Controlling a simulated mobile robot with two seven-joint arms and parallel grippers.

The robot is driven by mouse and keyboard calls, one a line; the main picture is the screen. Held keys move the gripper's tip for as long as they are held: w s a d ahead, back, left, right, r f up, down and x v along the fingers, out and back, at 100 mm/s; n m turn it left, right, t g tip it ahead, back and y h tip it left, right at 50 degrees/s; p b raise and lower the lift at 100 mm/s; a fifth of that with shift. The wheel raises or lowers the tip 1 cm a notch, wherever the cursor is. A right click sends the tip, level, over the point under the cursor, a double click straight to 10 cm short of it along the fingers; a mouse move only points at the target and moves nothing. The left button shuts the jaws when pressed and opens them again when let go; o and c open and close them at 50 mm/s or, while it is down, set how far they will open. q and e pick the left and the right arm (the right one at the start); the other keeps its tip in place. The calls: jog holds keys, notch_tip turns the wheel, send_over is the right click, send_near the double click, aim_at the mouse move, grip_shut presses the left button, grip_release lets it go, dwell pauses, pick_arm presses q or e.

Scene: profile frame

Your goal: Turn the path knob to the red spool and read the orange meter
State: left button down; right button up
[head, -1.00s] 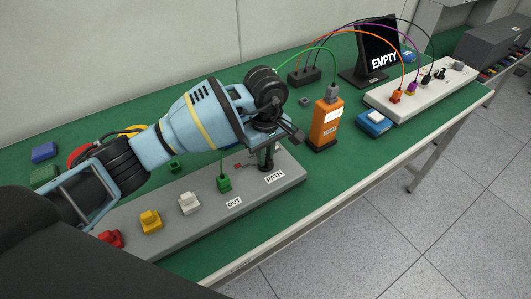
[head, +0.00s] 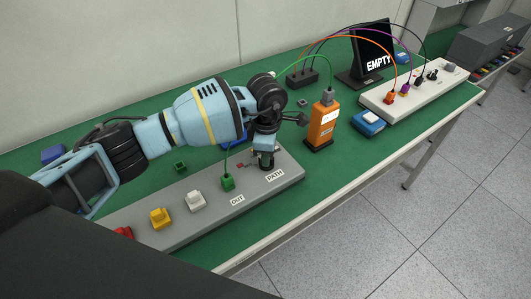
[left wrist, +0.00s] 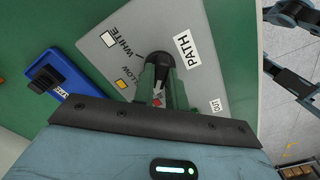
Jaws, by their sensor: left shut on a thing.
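The grey path panel (head: 215,208) lies on the green bench, with OUT and PATH labels. My left gripper (head: 266,158) points down at its PATH end, shut on the dark path knob (left wrist: 159,62). The left wrist view shows WHITE and a partly hidden yellow label beside the knob; its exact setting is unclear. The orange meter (head: 322,127) stands upright behind the panel, its reading too small to make out. No red spool is clearly visible; my left arm covers much of the back left.
The panel carries red, yellow, white (head: 195,201) and green (head: 228,182) blocks; a green cable rises from the green one. A black screen (head: 371,48) reads EMPTY. A blue box (head: 367,122) and a pale cabled panel (head: 415,88) stand right of the meter.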

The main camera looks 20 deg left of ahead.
pick_arm(q)
jog(key=shift+r+n, duration=0.1)
jog(key=shift+n, duration=0.4)
pick_arm(e)
jog(key=shift+w+r, duration=0.3)
jog(key=shift+r, duration=0.15)
pick_arm(q)
jog(key=c, duration=1.4)
grip_release()
jog(key=shift+c, duration=0.2)
pick_arm(e)
jog(key=shift+w, duration=0.1)
pick_arm(q)
jog(key=shift+r, duration=3.85)
